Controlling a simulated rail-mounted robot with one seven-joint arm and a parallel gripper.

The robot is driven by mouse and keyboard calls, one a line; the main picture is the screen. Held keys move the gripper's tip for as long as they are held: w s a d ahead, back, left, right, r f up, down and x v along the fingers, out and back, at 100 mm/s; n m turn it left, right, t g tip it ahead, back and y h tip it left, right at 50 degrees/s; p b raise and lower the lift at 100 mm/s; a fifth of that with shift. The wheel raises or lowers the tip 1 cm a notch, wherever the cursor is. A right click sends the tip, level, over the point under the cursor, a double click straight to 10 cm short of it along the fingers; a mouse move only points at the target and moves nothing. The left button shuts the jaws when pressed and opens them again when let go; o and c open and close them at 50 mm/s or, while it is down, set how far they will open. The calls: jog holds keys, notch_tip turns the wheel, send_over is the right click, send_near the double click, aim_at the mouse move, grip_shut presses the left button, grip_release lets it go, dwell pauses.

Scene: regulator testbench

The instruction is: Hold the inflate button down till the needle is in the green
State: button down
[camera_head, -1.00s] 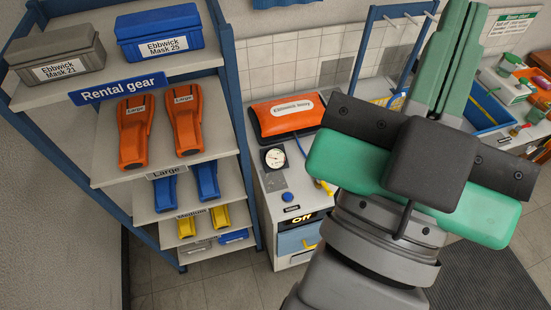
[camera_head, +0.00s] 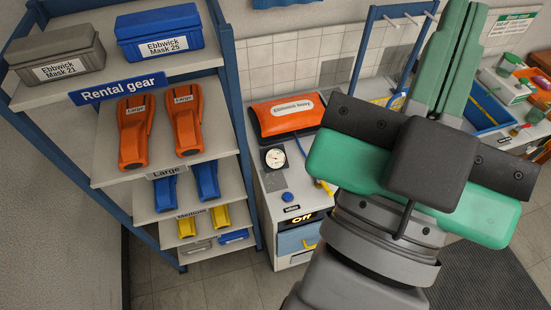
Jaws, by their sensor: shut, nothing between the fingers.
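A round blue button (camera_head: 287,196) sits on the bench top, left of my arm. A small label lies in front of it, too small to read. Behind it is a round white-faced gauge (camera_head: 274,157) on a dark mount; its needle and any green zone are too small to read. My gripper (camera_head: 464,12) is large in the right half, with its two long green fingers side by side and shut, pointing up to the top edge. It is empty and well to the right of the button in the picture. The button and gauge are not covered.
An orange labelled pouch (camera_head: 286,119) lies behind the gauge. A display (camera_head: 303,219) reading "Off" is on the bench front, above a blue drawer (camera_head: 297,240) with a yellow handle. A rental gear shelf (camera_head: 247,130) stands at left. A blue tray (camera_head: 488,108) is at right.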

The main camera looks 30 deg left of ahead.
dwell(0.4)
jog(key=w+a+f+n+g, duration=0.3)
jog(key=w+f+n, duration=0.1)
jog(key=w+f, duration=0.35)
jog(key=w+a+f+n+g, duration=0.2)
jog(key=w+a+f+n, duration=0.1)
jog(key=w+f, duration=0.5)
jog(key=w+a+f+n+g, duration=0.35)
jog(key=w+f, duration=0.25)
jog(key=f, duration=0.3)
jog(key=a+f+n+g, duration=0.2)
jog(key=a+f+n, duration=0.1)
jog(key=f, duration=0.9)
jog(key=a+f+n+g+h, duration=0.1)
jog(key=a+f+n+g, duration=0.2)
jog(key=f, duration=0.9)
jog(key=a+f+n+g+h, duration=0.1)
jog(key=a+f+n+g, duration=0.1)
jog(key=f+n, duration=0.6)
notch_tip(320, 180, down, 4)
jog(key=shift+s+a+f+b, duration=0.1)
jog(key=shift+s+a+b, duration=0.2)
jog(key=shift+a, duration=0.5)
jog(key=shift+w+n+g, duration=0.1)
jog(key=shift+n+g, duration=0.15)
